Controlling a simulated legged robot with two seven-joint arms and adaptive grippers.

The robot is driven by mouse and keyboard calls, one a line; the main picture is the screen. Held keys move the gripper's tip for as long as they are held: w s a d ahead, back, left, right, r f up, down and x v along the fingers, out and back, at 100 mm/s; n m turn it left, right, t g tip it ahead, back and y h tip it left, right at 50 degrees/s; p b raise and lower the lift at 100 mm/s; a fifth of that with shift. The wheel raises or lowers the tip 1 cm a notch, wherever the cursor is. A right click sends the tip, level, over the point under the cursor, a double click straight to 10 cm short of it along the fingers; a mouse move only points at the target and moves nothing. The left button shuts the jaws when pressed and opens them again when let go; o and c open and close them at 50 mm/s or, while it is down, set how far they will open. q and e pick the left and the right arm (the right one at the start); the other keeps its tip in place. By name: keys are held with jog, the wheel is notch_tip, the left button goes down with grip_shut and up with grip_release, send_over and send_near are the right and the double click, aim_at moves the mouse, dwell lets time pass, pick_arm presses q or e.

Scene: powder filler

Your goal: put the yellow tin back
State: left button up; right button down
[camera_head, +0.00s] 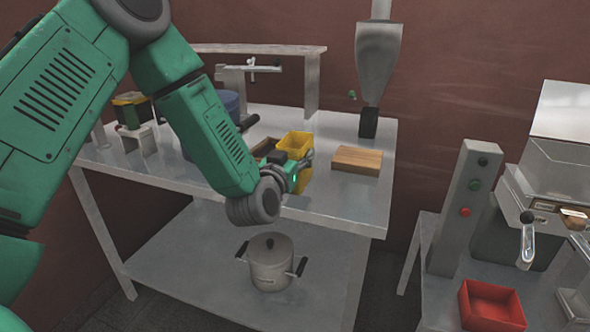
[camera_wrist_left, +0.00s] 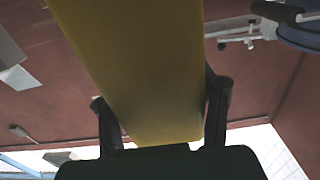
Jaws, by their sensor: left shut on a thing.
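The yellow tin (camera_head: 296,146) is open-topped and stands upright over the front part of the steel table in the head view. My left gripper (camera_head: 303,176) is shut on it from the front. In the left wrist view the yellow tin (camera_wrist_left: 145,65) fills the middle, between the two dark fingers of my left gripper (camera_wrist_left: 163,110). I cannot tell whether the tin's base touches the table; my arm hides part of it. My right gripper is in neither view.
A wooden block (camera_head: 357,160) lies right of the tin. A brown box (camera_head: 264,147) is close on its left, with a blue pot (camera_head: 229,103) beyond. A filler funnel (camera_head: 378,62) hangs behind. A lidded pot (camera_head: 270,262) stands on the lower shelf. A red tray (camera_head: 491,306) is at right.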

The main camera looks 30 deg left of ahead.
pick_arm(q)
notch_tip(320, 180, down, 3)
jog(key=shift+a+f, duration=0.1)
jog(key=shift+f, duration=0.1)
jog(key=o, duration=1.4)
jog(key=shift+c, duration=0.2)
